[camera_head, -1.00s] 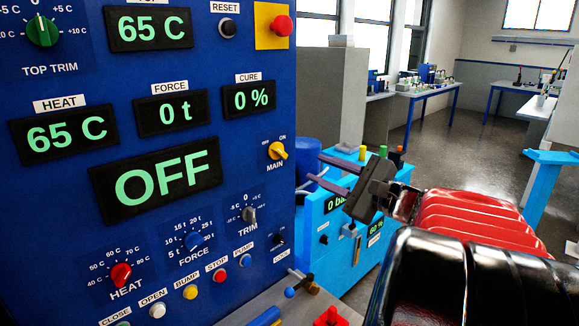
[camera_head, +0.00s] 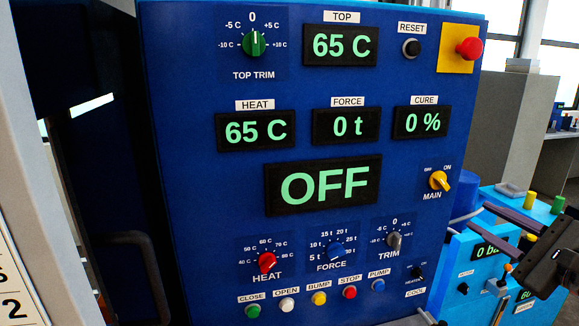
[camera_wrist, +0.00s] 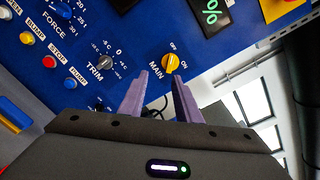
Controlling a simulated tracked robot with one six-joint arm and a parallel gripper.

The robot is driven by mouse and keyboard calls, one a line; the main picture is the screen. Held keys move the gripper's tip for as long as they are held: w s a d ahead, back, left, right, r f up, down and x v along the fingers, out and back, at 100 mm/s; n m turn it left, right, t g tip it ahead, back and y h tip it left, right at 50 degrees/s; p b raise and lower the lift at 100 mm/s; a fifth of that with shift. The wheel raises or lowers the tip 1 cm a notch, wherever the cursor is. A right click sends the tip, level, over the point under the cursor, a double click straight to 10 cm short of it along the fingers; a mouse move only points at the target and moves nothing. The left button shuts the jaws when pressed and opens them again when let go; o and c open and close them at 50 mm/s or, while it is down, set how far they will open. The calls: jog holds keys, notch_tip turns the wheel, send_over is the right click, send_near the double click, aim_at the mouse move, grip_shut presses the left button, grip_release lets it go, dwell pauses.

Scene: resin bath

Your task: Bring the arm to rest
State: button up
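My gripper (camera_head: 488,214) shows at the right edge of the head view, its two purple fingers pointing left toward the control panel's right side. In the wrist view the fingers (camera_wrist: 161,85) stand apart with nothing between them. The blue control panel (camera_head: 215,190) fills most of the head view. Its yellow MAIN knob (camera_head: 440,181) is above the fingers and also shows just beyond the fingertips in the wrist view (camera_wrist: 171,63). The gripper looks clear of the knob, though the exact distance cannot be told. Most of my arm is outside the head view.
A red stop button (camera_head: 469,48) stands out at the panel's upper right. A light blue unit (camera_head: 462,268) with a pressure display is behind and below the gripper. A large "OFF" display (camera_head: 323,185) is lit. A grey partition (camera_head: 510,110) stands behind at right.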

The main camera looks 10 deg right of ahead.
jog(key=a+f+n+g+y, duration=0.2)
jog(key=a+f+n+g, duration=0.25)
jog(key=a, duration=0.55)
jog(key=a+f+n+g+y, duration=0.1)
jog(key=a+f+n+g, duration=0.35)
jog(key=a, duration=0.55)
jog(key=s+a+f+n+g+h, duration=0.1)
jog(key=s+a+f+n+h, duration=0.2)
jog(key=s+n, duration=0.3)
jog(key=s+a+f+n+g+h, duration=0.1)
jog(key=s+a+f+n+h, duration=0.2)
jog(key=s+n, duration=0.4)
notch_tip(320, 180, down, 3)
jog(key=shift+a+r+n+g, duration=0.2)
jog(key=shift+a+n+g, duration=0.2)
jog(key=shift+a+n, duration=0.65)
jog(key=shift+d, duration=0.2)
